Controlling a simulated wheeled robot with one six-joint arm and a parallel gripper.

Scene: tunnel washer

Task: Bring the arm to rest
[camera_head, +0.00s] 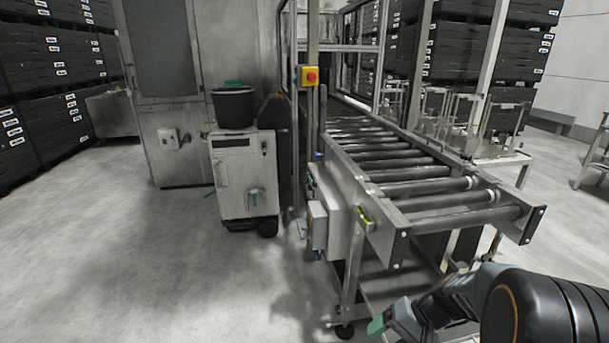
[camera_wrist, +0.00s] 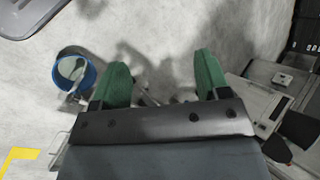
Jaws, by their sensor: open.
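My gripper (camera_wrist: 162,88) shows in the wrist view with its two green fingers spread apart. Nothing is between them, and the floor shows beyond. In the head view my arm comes in at the bottom right, and a green fingertip of the gripper (camera_head: 378,326) shows low beside the front leg of the roller conveyor. The gripper is close to that leg in the picture; I cannot tell the exact gap.
The roller conveyor (camera_head: 440,198) with a red emergency button (camera_head: 311,76) stands beside my arm. A white cabinet (camera_head: 245,180) carries a black bucket (camera_head: 234,108). A blue bucket (camera_wrist: 75,70) stands on the floor in the wrist view. The floor at left (camera_head: 90,260) is clear.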

